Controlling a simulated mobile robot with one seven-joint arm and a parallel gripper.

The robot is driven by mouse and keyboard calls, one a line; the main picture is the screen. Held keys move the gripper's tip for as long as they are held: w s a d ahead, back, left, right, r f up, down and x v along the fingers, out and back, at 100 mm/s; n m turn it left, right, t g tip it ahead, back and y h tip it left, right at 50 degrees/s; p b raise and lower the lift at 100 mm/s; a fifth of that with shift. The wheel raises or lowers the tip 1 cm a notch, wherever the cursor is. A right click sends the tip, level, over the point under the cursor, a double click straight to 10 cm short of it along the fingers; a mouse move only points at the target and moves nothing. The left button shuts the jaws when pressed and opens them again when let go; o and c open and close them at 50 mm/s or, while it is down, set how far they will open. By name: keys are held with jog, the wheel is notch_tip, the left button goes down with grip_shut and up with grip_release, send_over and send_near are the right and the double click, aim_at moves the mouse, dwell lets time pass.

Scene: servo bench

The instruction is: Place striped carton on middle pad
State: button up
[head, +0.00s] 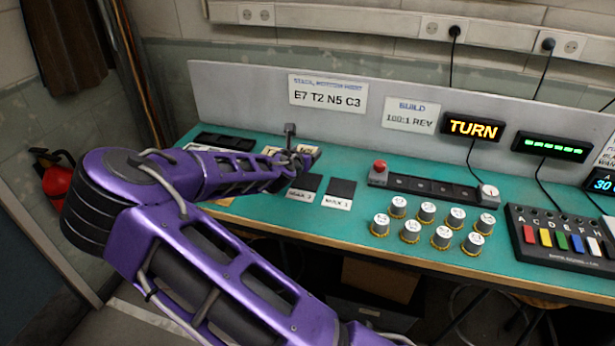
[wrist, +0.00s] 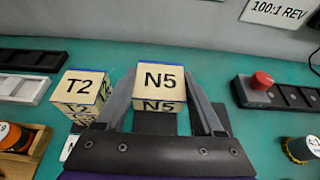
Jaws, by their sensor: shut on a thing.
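No striped carton shows in either view. My gripper (wrist: 160,92) is shut on a pale cube marked N5 (wrist: 163,80), which sits between the two fingers with its marked top and front faces visible. A similar cube marked T2 (wrist: 84,84) stands apart to the left of the fingers. In the head view my gripper (head: 291,158) is at the back left of the bench, small and partly covered by my arm. Two dark square pads, one left (head: 308,183) and one right (head: 341,188), lie in front of it with labels below. Which pad is the middle one cannot be told.
The green bench (head: 350,225) carries a panel with a red button (head: 379,167), several white-topped knobs (head: 411,230) and a box of coloured keys (head: 560,240). A grey back wall (head: 240,95) holds signs, one reading E7 T2 N5 C3 (head: 327,95). Black trays (head: 225,141) lie at the left.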

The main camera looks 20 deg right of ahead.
aim_at(306, 182)
notch_tip(306, 182, down, 8)
jog(key=shift+r+b, duration=0.1)
jog(key=shift+b, duration=0.2)
jog(key=shift+f, duration=0.2)
jog(key=o, duration=1.4)
jog(key=shift+r, duration=0.2)
jog(key=v, duration=1.2)
jog(key=shift+f+p, duration=0.1)
jog(key=shift+p, duration=0.25)
